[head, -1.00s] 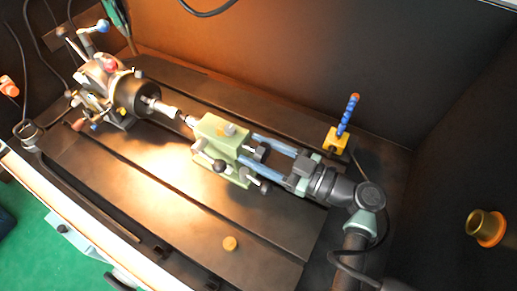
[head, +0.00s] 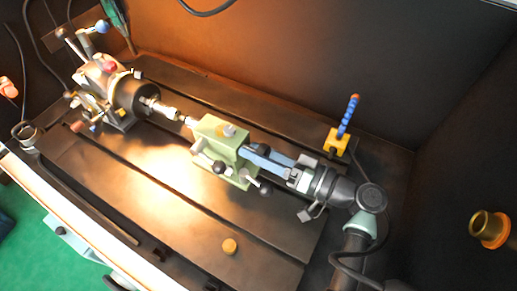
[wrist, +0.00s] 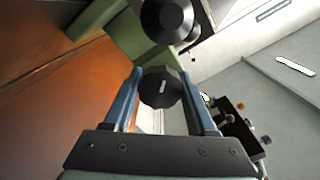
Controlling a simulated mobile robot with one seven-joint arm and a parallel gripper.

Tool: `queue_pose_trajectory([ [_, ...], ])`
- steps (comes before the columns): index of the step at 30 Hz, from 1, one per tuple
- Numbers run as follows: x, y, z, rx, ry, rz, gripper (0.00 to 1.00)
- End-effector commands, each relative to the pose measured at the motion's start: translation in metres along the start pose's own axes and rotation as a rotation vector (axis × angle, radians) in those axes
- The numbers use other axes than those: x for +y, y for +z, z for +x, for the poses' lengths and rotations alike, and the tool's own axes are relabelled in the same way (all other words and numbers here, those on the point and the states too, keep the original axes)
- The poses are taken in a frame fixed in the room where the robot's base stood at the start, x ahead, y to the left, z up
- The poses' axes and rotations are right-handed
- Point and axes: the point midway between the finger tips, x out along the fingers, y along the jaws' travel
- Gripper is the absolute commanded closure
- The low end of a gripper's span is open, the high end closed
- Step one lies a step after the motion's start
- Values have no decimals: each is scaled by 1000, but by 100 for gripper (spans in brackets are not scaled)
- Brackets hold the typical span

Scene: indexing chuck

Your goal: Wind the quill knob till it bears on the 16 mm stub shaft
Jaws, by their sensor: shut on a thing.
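The green tailstock (head: 232,132) stands right of the middle of the bed in the head view. My gripper (head: 247,156) comes from its right, with blue fingers reaching its rear end. In the wrist view, the fingers (wrist: 160,78) lie on both sides of the dark faceted quill knob (wrist: 160,90), which has a pale mark on its face. The bright stub shaft (head: 160,106) sticks out of the dark chuck (head: 130,94) toward the tailstock. The quill tip (head: 190,121) lies close to the shaft's end; whether they touch is too small to tell.
A black ball-ended lever (head: 265,188) sticks out near my fingers. A yellow block with a blue hose (head: 337,139) stands behind my gripper. A brass fitting (head: 489,229) is at far right. The front middle bed is clear.

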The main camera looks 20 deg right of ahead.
Motion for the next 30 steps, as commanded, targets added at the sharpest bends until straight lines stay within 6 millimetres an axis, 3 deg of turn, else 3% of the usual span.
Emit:
queue_pose_trajectory([
  [30, -1, -2, 0, 1, 0, 970, 99],
])
